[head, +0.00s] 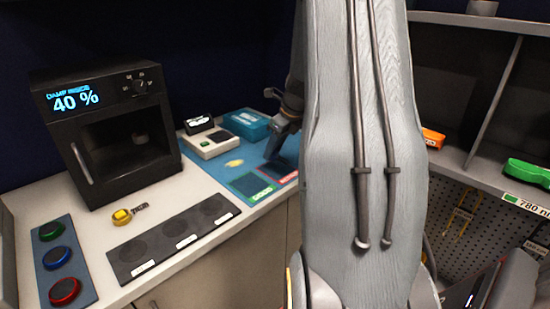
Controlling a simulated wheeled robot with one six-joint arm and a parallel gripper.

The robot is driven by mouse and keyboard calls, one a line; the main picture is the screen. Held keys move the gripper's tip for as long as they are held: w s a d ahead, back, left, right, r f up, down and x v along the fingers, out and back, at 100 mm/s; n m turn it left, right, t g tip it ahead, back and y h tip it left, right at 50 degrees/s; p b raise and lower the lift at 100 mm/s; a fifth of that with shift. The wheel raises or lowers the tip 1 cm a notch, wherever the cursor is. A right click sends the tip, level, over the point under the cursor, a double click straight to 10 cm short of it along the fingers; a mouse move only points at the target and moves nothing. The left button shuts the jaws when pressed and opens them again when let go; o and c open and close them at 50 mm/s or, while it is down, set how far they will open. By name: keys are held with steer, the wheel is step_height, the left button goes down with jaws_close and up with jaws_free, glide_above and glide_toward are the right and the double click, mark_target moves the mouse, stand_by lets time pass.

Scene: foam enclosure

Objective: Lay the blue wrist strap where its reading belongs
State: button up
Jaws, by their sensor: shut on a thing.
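My gripper (273,150) is low over the blue mat (226,164) at the back of the counter, partly hidden by my own arm. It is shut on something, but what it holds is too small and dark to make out. I cannot pick out the blue wrist strap for sure. On the mat are a green-framed area (252,186) and a red-framed area (278,172), in front of my gripper. A pale tester box (209,144) with a dark display and a small green mark stands at the mat's left; I cannot read its display.
A blue box (247,123) and a small black-and-white item (199,124) stand behind the tester. A black oven-like cabinet (107,130) reads 40 %. A dark three-place tray (172,238), a yellow button (122,217) and a coloured-button panel (62,262) lie nearer. Shelves stand right.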

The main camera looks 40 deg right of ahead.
mark_target(277, 153)
steer(key=shift+f, duration=1.95)
steer(key=o, duration=1.1)
steer(key=shift+f, duration=0.15)
